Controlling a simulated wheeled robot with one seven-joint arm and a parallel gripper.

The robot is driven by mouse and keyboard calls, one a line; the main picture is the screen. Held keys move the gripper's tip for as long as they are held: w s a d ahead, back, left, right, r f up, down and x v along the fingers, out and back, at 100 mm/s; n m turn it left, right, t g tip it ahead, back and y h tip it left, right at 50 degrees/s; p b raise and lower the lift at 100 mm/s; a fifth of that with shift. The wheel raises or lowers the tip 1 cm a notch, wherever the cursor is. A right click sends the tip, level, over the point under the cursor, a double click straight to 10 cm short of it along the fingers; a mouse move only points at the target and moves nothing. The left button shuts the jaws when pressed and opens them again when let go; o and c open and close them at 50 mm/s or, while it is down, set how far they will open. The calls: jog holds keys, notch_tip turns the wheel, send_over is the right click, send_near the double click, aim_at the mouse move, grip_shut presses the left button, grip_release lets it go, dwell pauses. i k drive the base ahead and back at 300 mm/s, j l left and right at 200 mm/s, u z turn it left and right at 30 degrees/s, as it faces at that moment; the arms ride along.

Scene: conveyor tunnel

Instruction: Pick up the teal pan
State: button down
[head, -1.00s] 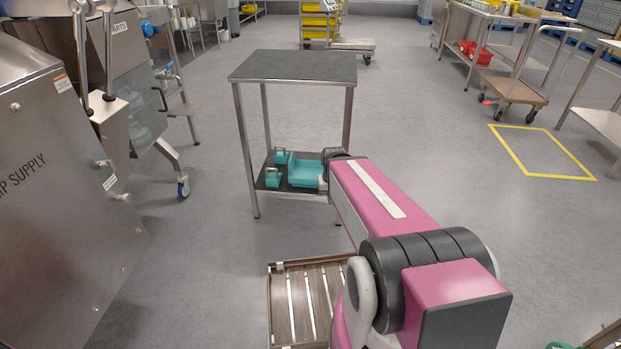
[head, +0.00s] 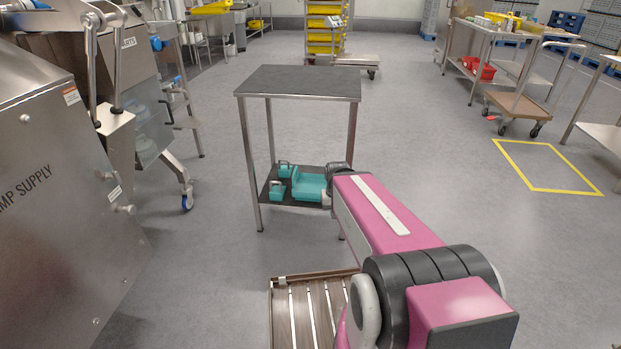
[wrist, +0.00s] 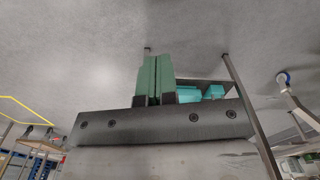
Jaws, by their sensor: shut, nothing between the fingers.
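A wide teal piece that looks like the pan (head: 310,187) lies on the dark lower shelf (head: 263,196) of a small steel table. Two smaller teal pieces with handles, one (head: 285,171) behind and one (head: 277,191) in front, sit to its left. My arm covers the right end of the shelf in the head view, and my gripper is hidden there. In the wrist view, my gripper (wrist: 157,80) shows two green fingers pressed together, empty. Teal surfaces (wrist: 188,95) show beyond the fingers, partly hidden by the gripper body; I cannot tell which piece they belong to.
The table's dark top (head: 298,82) is bare and stands over the shelf on thin steel legs. A slatted wooden rack (head: 308,315) lies in front, beside my arm. A steel machine (head: 50,190) stands at the left. The floor right of the table is clear.

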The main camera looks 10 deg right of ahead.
aim_at(307, 188)
jog(key=i+j+z, duration=0.4)
jog(key=j, duration=0.25)
jog(key=i+j+z, duration=0.2)
jog(key=j, duration=0.2)
jog(key=i+j+z, duration=0.25)
jog(key=j, duration=0.15)
jog(key=i+j+z, duration=0.2)
jog(key=j, duration=0.2)
jog(key=k, duration=0.1)
